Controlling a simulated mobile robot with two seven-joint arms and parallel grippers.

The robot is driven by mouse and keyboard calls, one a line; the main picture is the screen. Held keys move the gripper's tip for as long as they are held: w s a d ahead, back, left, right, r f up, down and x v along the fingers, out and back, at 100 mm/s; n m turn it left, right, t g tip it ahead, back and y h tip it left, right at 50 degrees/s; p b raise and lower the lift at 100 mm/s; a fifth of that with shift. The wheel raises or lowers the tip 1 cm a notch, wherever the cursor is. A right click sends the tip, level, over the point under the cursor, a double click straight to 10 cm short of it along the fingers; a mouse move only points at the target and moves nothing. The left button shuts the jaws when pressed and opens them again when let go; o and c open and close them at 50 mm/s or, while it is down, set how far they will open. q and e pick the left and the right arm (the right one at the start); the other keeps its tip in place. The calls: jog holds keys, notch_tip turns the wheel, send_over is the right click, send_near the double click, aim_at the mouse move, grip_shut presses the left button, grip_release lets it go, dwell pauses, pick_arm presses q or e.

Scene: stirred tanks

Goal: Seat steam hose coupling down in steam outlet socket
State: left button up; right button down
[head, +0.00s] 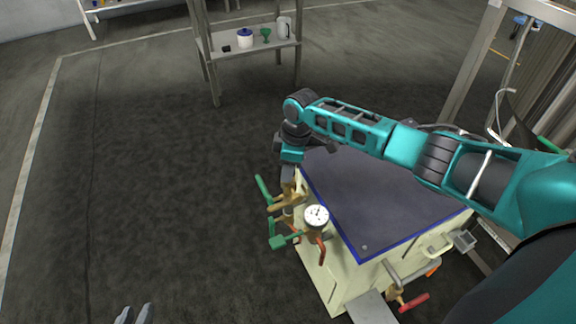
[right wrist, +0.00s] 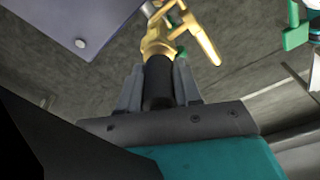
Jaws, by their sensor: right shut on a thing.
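In the right wrist view my right gripper (right wrist: 158,82) is shut on a black cylindrical piece, the steam hose coupling (right wrist: 158,78). Its far end meets a brass fitting (right wrist: 160,38) with a brass lever; I cannot tell whether it is seated in it or only in line with it. In the head view my right gripper (head: 288,178) is at the left side of the cream tank cabinet, above brass valve fittings (head: 284,202). The steam outlet socket is not clearly distinguishable among them. The tips of my left gripper (head: 133,314) show at the bottom edge, apart and empty.
The cabinet (head: 318,272) has a dark blue-edged top (head: 375,200), a round gauge (head: 317,215), and green-handled (head: 263,187) and red-handled (head: 412,303) valves. A shelf (head: 250,50) with small vessels stands behind. The floor at left is clear.

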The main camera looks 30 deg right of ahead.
jog(key=shift+f, duration=0.15)
dwell(0.8)
jog(key=c, duration=0.7)
grip_release()
jog(key=shift+o, duration=0.3)
jog(key=o, duration=0.4)
